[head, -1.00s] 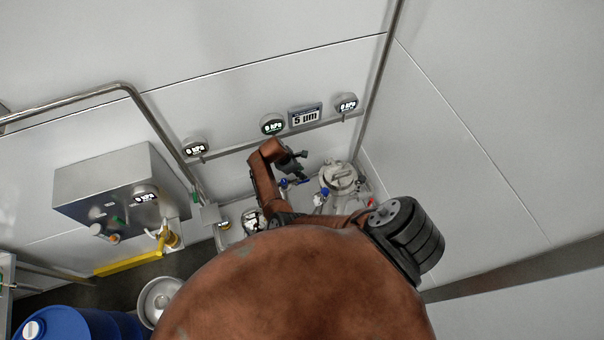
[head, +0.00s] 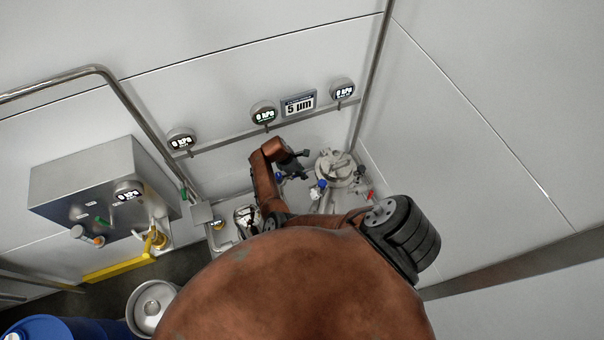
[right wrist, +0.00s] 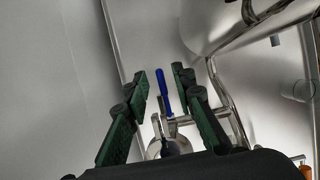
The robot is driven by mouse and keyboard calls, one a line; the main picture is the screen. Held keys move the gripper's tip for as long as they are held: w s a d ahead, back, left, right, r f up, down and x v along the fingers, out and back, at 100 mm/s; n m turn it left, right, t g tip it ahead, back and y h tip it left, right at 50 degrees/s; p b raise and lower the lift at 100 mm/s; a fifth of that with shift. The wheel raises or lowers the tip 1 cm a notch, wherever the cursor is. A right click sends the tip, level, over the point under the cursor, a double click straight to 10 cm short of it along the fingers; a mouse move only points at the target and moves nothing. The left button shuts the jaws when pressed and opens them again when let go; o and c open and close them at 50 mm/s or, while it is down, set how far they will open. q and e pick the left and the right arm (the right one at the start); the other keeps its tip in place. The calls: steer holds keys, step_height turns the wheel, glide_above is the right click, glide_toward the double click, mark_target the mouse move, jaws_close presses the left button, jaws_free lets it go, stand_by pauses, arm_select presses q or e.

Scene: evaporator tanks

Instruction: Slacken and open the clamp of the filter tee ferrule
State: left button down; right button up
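My right gripper (head: 300,164) hangs beside the filter fittings at the wall, left of a steel vessel with a round lid (head: 337,168). In the right wrist view its green fingers (right wrist: 160,80) are apart with nothing gripped. A blue handle (right wrist: 163,92) shows in the gap between the fingers, apparently beyond them. Steel pipework (right wrist: 185,121) and a round fitting (right wrist: 168,147) lie behind it. I cannot make out the filter tee ferrule or its clamp for sure. Blue handles show by the vessel (head: 320,186) in the head view. My left gripper is not in view.
Pressure gauges (head: 264,114) and a "5 µm" sign (head: 299,104) sit on a wall rail above. A steel cabinet (head: 90,190) and yellow bar (head: 118,266) stand left. A blue drum (head: 50,328) is at lower left. A large steel cylinder (right wrist: 225,25) fills the wrist view's upper right.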

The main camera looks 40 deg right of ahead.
steer(key=shift+c, duration=0.5)
jaws_close()
